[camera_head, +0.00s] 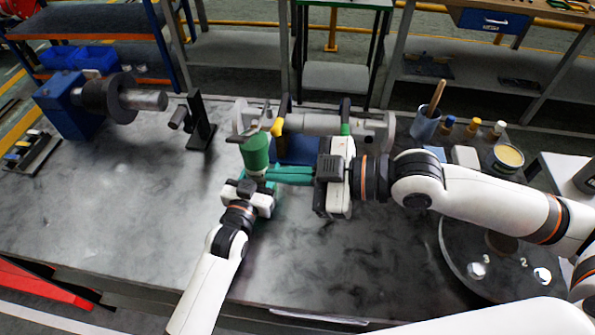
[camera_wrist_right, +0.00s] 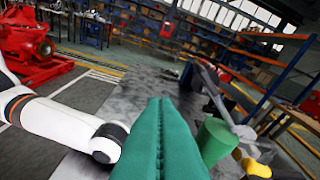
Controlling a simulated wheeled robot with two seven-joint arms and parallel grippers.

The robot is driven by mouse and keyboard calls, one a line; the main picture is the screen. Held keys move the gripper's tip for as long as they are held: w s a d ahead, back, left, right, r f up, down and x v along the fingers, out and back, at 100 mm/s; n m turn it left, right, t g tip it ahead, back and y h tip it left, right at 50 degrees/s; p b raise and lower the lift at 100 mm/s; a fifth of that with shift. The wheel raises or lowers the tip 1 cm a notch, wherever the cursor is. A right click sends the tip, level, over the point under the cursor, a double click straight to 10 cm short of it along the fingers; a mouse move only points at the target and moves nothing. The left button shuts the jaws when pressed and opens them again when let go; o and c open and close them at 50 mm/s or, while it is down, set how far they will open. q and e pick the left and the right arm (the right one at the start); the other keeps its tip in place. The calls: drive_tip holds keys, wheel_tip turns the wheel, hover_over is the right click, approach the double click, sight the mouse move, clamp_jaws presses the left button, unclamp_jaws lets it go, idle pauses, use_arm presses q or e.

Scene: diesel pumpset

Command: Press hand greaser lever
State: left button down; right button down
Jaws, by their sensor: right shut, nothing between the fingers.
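The hand greaser is a green cylinder (camera_head: 255,152) with a grey metal head and lever (camera_head: 262,118) on top and a yellow tip at its side. It stands upright, or nearly so, left of the grey pump body. My left gripper (camera_head: 258,182) is at the foot of the cylinder; its fingers are mostly hidden. My right gripper (camera_head: 290,175) is shut and empty, its teal fingers pointing left toward the lower cylinder. In the right wrist view the closed fingers (camera_wrist_right: 160,140) are left of the green cylinder (camera_wrist_right: 216,138), with the grey lever (camera_wrist_right: 213,88) above it.
A grey pump body (camera_head: 365,125) lies behind the right gripper. A blue motor (camera_head: 65,105) with a shaft and a black stand (camera_head: 198,125) are on the left. A cup with a brush (camera_head: 425,125) and a round tray (camera_head: 465,235) are on the right. The front left table is clear.

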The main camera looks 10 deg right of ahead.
drive_tip(key=shift+v, duration=1.15)
use_arm(q)
drive_tip(key=c, duration=0.6)
unclamp_jaws()
